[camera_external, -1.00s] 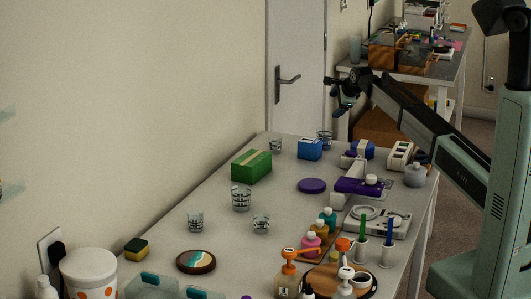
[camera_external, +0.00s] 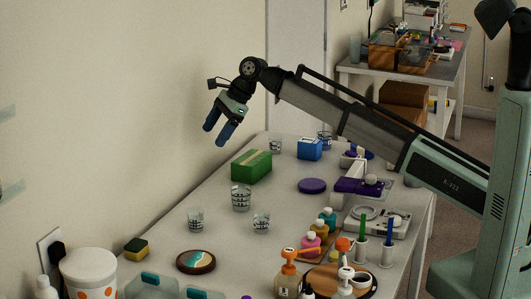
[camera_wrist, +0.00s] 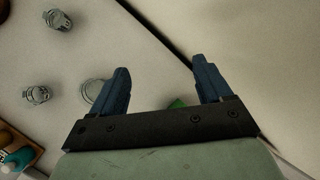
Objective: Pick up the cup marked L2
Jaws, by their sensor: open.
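Several clear cups with dark markings stand upright on the grey table: a larger one (camera_external: 241,200), a front-left one (camera_external: 195,221), a front-right one (camera_external: 261,223), and two at the back (camera_external: 275,146) (camera_external: 325,140). I cannot read which is marked L2. My gripper (camera_external: 214,134) is open and empty, raised above the table near the wall, up and left of the green box. In the wrist view my gripper (camera_wrist: 160,66) has nothing between its fingers. Two cups (camera_wrist: 57,20) (camera_wrist: 37,95) show at left, and another (camera_wrist: 92,90) is partly hidden by the left finger.
A green box (camera_external: 251,167), a blue box (camera_external: 309,149) and a purple disc (camera_external: 312,186) lie behind the cups. Bottles (camera_external: 311,243), a pump bottle (camera_external: 288,275) and a scale (camera_external: 380,222) crowd the right. A round coaster (camera_external: 196,262) lies in front.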

